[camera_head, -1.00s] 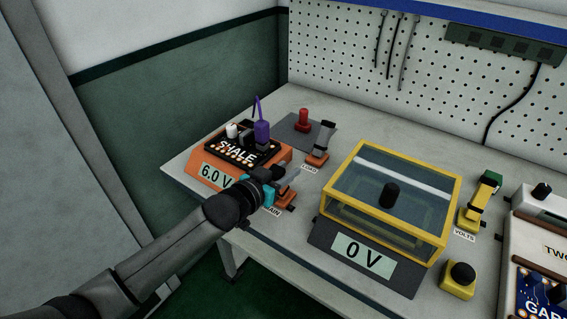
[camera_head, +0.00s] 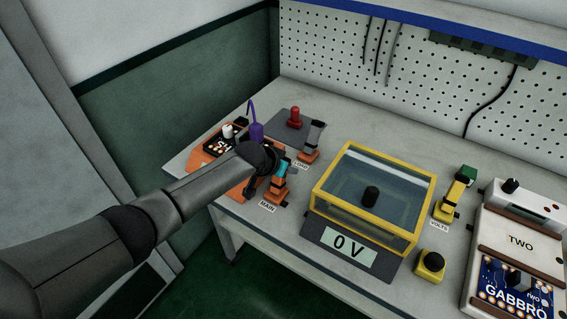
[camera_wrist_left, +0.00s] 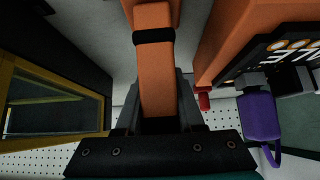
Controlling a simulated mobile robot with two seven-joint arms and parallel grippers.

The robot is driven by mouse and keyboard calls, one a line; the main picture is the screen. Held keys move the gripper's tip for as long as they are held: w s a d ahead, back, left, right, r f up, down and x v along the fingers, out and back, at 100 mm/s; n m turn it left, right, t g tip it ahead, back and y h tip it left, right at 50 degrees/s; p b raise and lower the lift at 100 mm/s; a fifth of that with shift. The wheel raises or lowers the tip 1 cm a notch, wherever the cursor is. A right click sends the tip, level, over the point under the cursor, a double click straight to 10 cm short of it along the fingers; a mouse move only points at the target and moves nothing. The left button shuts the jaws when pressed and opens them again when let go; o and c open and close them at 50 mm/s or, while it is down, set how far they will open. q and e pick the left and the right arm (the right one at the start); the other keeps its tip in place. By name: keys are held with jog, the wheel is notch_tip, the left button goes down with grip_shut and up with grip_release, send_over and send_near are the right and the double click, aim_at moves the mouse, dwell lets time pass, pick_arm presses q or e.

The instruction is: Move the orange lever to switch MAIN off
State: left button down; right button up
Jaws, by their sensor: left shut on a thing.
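The orange MAIN lever (camera_head: 279,183) stands on its small base behind the MAIN label (camera_head: 267,207), at the front left of the bench. My left gripper (camera_head: 281,168) comes over it from the left and is shut on it. In the left wrist view the orange lever (camera_wrist_left: 155,80), with a black band, runs between the dark fingers (camera_wrist_left: 157,110). In the head view my arm and wrist hide part of the lever. My right gripper is not in view.
The orange SHALE unit (camera_head: 215,150) with a purple plug (camera_head: 256,132) is partly behind my arm. The LOAD lever (camera_head: 313,140) and a red knob (camera_head: 295,117) stand behind. A yellow-framed box (camera_head: 318,190) with a 0 V display (camera_head: 348,247) is to the right.

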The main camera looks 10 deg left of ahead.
aim_at(274, 189)
pick_arm(q)
jog(key=shift+w+d+f+g+y+b, duration=0.15)
jog(key=shift+w+f+g+y+b, duration=0.15)
jog(key=shift+f+g+b, duration=0.35)
jog(key=shift+w+g, duration=0.1)
jog(key=shift+g, duration=0.35)
jog(key=shift+f, duration=0.1)
jog(key=c, duration=0.5)
grip_release()
jog(key=shift+r, duration=0.25)
jog(key=shift+r, duration=0.2)
jog(key=shift+p+v, duration=2.8)
jog(key=shift+v, duration=4.5)
